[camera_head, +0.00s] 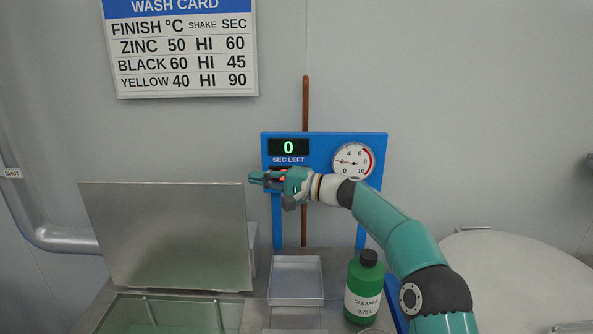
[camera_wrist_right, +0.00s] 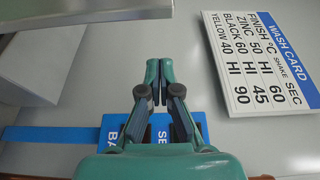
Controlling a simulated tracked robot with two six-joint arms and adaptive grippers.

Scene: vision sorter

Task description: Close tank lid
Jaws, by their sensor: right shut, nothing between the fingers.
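The tank lid (camera_head: 170,235) is a grey metal panel standing upright, open, behind the tank (camera_head: 168,314) at the lower left of the head view. The tank holds greenish liquid. The lid also shows at the upper left of the right wrist view (camera_wrist_right: 90,15). My right gripper (camera_head: 256,179) is shut and empty, in front of the blue panel, to the right of the lid's upper right corner and a little above it. Its closed fingertips show in the right wrist view (camera_wrist_right: 159,66), touching nothing. My left gripper is not in view.
A blue panel (camera_head: 320,147) carries a display reading 0 and a dial gauge (camera_head: 353,161). A green cleaner bottle (camera_head: 364,292) stands below my right arm. A metal tray (camera_head: 296,278) lies between tank and bottle. A wash card (camera_head: 180,45) hangs on the wall.

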